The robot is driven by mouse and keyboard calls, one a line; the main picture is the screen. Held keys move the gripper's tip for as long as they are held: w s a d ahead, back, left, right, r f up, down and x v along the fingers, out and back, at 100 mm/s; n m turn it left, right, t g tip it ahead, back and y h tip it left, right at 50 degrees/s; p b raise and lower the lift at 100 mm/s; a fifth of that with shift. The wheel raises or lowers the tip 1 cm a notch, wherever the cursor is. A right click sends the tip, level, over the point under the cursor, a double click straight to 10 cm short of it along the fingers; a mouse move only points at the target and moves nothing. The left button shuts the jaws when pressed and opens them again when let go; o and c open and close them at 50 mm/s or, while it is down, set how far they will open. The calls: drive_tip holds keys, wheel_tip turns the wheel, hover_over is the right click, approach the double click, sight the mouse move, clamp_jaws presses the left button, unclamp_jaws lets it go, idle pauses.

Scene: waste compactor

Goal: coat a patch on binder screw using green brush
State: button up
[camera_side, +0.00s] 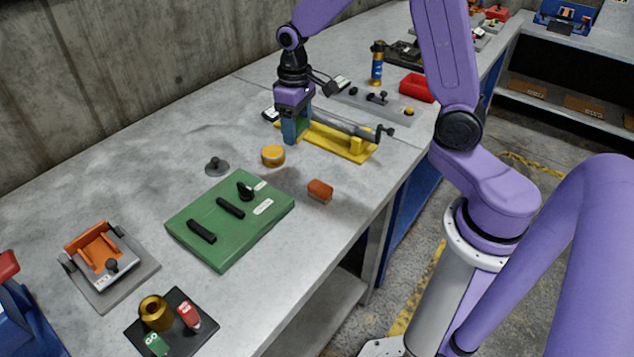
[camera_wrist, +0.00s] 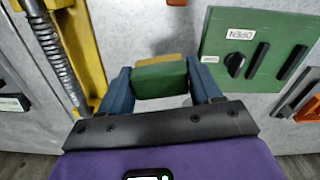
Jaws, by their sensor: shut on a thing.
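The binder screw is a grey threaded rod (camera_side: 345,122) on a yellow base (camera_side: 357,150). In the wrist view, its threaded rod (camera_wrist: 50,45) and yellow base (camera_wrist: 88,45) are at the left. My gripper (camera_side: 295,137) is low over the bench at the screw's left end; whether it touches the screw cannot be told. In the wrist view, its blue fingers (camera_wrist: 163,88) are shut on the green brush (camera_wrist: 160,78), a green block. The brush's underside is hidden. A tan-yellow surface shows just beyond the brush.
A round yellow tin (camera_side: 272,156) is close to my gripper. A green panel (camera_side: 205,245) with black handles lies front left, and it is at the right in the wrist view (camera_wrist: 215,45). An orange block (camera_side: 320,191) is near the bench's edge. A blue-yellow can (camera_side: 377,65) stands behind.

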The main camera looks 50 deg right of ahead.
drive_tip(key=shift+s+m, duration=0.7)
drive_tip(key=shift+m, duration=0.4)
drive_tip(key=shift+d+r, duration=0.1)
drive_tip(key=shift+d, duration=0.2)
drive_tip(key=d+r, duration=0.2)
drive_tip(key=d, duration=0.7)
approach(348, 123)
drive_tip(key=shift+w+f, duration=0.1)
drive_tip(key=shift+f, duration=2.4)
drive_tip(key=shift+w+f, duration=0.25)
drive_tip(key=shift+f, duration=0.75)
drive_tip(key=shift+w, duration=0.8)
drive_tip(key=shift+c, duration=0.4)
drive_tip(key=shift+w, duration=5.5)
drive_tip(key=shift+s, duration=6.65)
wheel_tip(348, 123, up, 8)
drive_tip(key=shift+r, duration=0.2)
drive_tip(key=shift+w+f, duration=0.1)
drive_tip(key=shift+f, duration=0.1)
